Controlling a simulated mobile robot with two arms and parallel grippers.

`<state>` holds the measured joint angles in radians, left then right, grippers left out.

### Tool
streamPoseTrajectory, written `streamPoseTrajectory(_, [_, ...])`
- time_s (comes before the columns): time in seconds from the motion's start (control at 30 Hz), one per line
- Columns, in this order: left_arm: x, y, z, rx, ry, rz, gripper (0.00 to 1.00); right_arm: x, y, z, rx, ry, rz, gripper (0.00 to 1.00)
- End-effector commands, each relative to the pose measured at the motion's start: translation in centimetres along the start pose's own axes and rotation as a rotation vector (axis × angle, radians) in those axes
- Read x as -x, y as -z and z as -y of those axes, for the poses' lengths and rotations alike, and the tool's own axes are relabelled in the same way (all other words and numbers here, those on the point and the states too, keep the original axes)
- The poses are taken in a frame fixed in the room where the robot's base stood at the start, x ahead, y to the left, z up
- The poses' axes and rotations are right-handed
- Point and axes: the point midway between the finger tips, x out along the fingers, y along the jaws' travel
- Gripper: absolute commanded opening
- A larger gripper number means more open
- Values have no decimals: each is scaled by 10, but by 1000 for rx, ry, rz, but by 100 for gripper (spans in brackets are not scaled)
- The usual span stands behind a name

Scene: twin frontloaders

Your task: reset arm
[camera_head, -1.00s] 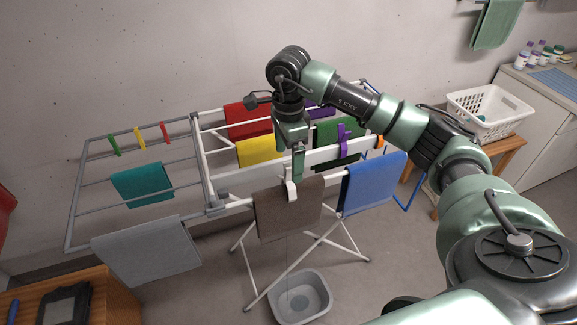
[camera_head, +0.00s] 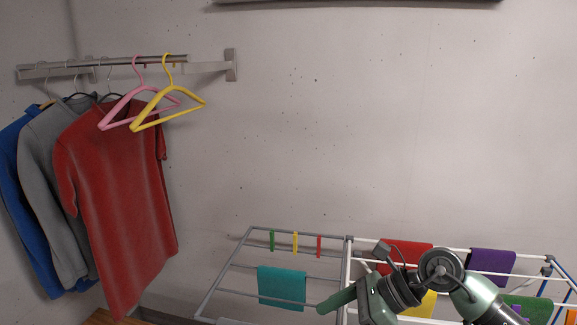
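My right arm comes in at the bottom right, and its gripper (camera_head: 335,301) points left in front of the drying rack (camera_head: 345,265). One green finger shows clearly; I cannot tell whether the fingers are open or shut. No cloth is seen hanging from it. My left gripper is not in view.
A teal cloth (camera_head: 282,286) hangs on the rack near the gripper, with red (camera_head: 404,252), yellow (camera_head: 421,305) and purple (camera_head: 491,261) cloths further right. Shirts, including a red one (camera_head: 115,195), and pink (camera_head: 112,116) and yellow (camera_head: 140,118) hangers hang from a wall rail. The wall between is clear.

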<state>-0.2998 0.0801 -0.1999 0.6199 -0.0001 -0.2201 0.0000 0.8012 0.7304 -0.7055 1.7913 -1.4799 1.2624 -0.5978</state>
Motion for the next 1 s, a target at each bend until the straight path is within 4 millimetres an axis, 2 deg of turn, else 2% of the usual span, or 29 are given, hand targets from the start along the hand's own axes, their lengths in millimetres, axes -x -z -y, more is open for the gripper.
streamPoseTrajectory(0.03, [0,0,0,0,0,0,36,-17,-30,-19,-62,-40,171,91])
streamPoseTrajectory(0.1, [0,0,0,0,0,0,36,-23,-71,-36,-177,-79,406,91])
streamPoseTrajectory(0.2, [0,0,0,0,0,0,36,-8,-118,-45,-391,-127,728,91])
streamPoseTrajectory(0.3, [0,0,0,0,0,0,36,22,-141,-35,-656,-161,1026,91])
streamPoseTrajectory(0.37, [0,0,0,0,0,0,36,42,-140,-22,-838,-172,1193,91])
streamPoseTrajectory(0.47, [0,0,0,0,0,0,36,70,-114,7,-1170,-170,1442,91])
streamPoseTrajectory(0.57, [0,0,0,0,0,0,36,85,-59,32,-1534,-136,1654,91])
streamPoseTrajectory(0.67, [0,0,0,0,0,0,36,83,15,42,-1920,-64,1819,91])
streamPoseTrajectory(0.7, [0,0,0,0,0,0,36,78,46,40,-2067,-26,1866,91])
streamPoseTrajectory(0.73, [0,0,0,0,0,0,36,73,68,36,-2174,7,1895,91])
streamPoseTrajectory(0.8, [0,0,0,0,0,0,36,59,118,21,-2417,96,1942,91])
streamPoseTrajectory(0.83, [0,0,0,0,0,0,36,52,137,11,2441,-135,-1894,91])
streamPoseTrajectory(0.9, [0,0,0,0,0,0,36,37,177,-14,2358,-211,-1694,91])
streamPoseTrajectory(1.0, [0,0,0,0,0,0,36,19,217,-51,2256,-295,-1475,91])
